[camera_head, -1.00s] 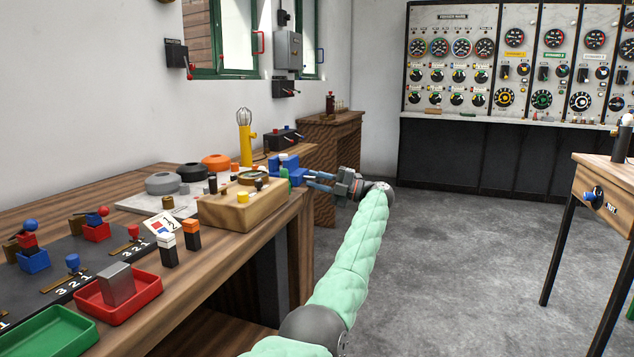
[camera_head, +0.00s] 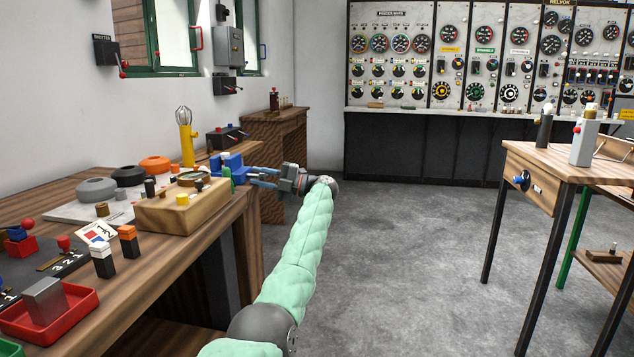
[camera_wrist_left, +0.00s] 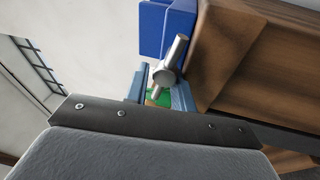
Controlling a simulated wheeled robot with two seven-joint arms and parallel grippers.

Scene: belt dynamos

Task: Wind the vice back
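The blue vice (camera_head: 229,163) is fixed at the far end of the wooden bench, by its front edge. In the left wrist view the vice (camera_wrist_left: 153,29) shows as a blue block against the wood, with a silver handle bar (camera_wrist_left: 180,46) standing tilted across its round hub. My left gripper (camera_head: 257,177) reaches the vice from the right. Its two blue-grey fingers (camera_wrist_left: 162,92) stand a little apart, one each side of the hub, and look closed on the handle. The inner contact is partly hidden. My right gripper is not in view.
A wooden box with knobs (camera_head: 172,214) stands on the bench just in front of the vice. A yellow lamp (camera_head: 187,148) and a dark switch box (camera_head: 226,138) are behind it. A wooden table (camera_head: 560,166) stands at right. The floor (camera_head: 400,240) between is clear.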

